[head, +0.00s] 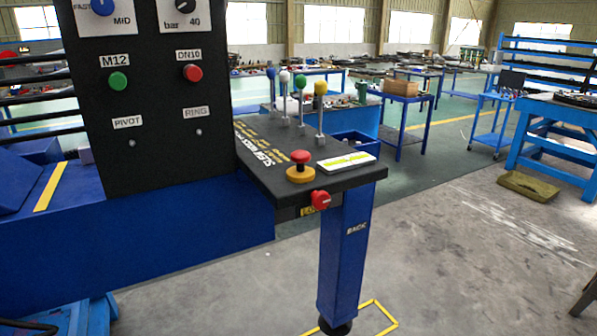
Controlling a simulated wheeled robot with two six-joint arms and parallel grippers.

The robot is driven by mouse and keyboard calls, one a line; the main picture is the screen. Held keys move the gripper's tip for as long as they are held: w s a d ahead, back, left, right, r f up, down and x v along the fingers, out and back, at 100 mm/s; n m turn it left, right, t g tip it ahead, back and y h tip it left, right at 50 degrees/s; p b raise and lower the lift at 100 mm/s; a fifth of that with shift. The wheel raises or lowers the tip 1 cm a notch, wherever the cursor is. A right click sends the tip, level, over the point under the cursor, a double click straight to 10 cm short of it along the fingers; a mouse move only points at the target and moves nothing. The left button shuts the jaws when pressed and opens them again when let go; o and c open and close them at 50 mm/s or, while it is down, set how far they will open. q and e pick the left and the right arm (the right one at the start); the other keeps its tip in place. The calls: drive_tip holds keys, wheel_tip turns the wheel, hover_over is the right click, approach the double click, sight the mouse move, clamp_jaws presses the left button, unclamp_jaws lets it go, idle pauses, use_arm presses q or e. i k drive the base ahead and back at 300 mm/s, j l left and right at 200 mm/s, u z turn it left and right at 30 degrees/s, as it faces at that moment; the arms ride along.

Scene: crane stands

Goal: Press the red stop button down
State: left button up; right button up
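A red mushroom-shaped stop button (301,157) sits on a yellow round base near the front edge of the black console top (257,172). The red cap stands raised above the base, and nothing touches it. A second red knob (320,200) is on the console's front edge just below. A red button (193,73) labelled DN10 is on the upright black panel (160,110). Neither of my grippers is in view.
Several levers with coloured balls (300,81) stand behind the stop button. A white label block (346,162) lies to its right. A blue post (346,250) supports the console's right end. The floor (480,260) at right is mostly clear.

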sight(300, 157)
drive_tip(key=i+l+u, duration=0.1)
drive_tip(key=u, duration=0.35)
drive_tip(key=i+l+u, duration=0.1)
drive_tip(key=l+u, duration=0.15)
drive_tip(key=u, duration=0.2)
drive_tip(key=i+l+u, duration=0.1)
drive_tip(key=u, duration=0.4)
drive_tip(key=i+l+u, duration=0.2)
drive_tip(key=l, duration=0.95)
drive_tip(key=k+l+u, duration=0.1)
drive_tip(key=l+u, duration=0.15)
drive_tip(key=l, duration=0.85)
drive_tip(key=k+l+u, duration=0.2)
drive_tip(key=l, duration=0.95)
drive_tip(key=i+l, duration=0.05)
drive_tip(key=i, duration=0.05)
